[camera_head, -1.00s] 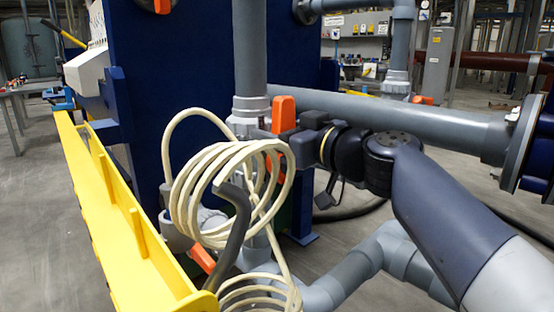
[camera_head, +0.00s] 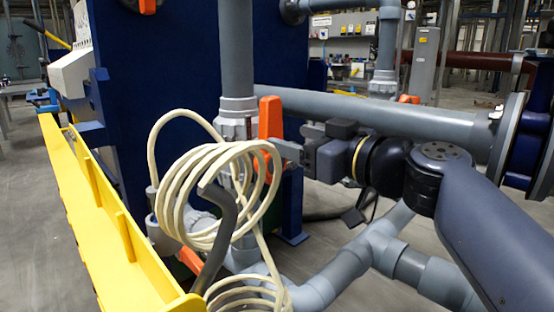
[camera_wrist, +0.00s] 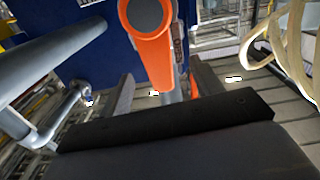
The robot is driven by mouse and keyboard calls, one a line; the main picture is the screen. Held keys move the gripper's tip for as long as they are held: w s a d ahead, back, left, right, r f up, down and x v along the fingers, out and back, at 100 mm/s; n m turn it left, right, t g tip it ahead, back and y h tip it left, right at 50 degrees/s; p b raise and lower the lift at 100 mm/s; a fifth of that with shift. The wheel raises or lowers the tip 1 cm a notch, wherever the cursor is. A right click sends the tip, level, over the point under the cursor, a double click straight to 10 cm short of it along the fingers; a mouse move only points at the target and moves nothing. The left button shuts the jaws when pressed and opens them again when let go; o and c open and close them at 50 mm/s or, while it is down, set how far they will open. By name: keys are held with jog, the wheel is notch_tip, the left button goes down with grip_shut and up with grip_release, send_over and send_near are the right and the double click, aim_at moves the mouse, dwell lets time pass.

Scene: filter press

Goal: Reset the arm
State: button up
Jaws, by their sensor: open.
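My gripper (camera_head: 292,152) is open, its fingers pointing left toward an upright orange valve handle (camera_head: 270,130) on a grey vertical pipe (camera_head: 237,60). In the head view the fingertips are close to the handle's right side; I cannot tell whether they touch it. In the wrist view the orange handle (camera_wrist: 148,50) lies ahead, beyond the gap between my two open fingers (camera_wrist: 162,92). Nothing is held.
A coiled cream hose (camera_head: 215,185) hangs left of the gripper. A yellow rail (camera_head: 105,225) runs along the left. A grey horizontal pipe (camera_head: 400,118) passes behind my arm, and lower grey pipes (camera_head: 375,250) lie below. A blue press frame (camera_head: 165,75) stands behind.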

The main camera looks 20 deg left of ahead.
aim_at(281, 131)
jog(key=x, duration=0.7)
jog(key=shift+a, duration=0.2)
jog(key=shift+w+d+m, duration=0.35)
jog(key=shift+w+m, duration=0.05)
jog(key=shift+m, duration=0.4)
jog(key=shift+w+d+f+m, duration=0.15)
jog(key=shift+w+m, duration=0.3)
jog(key=shift+m, duration=0.55)
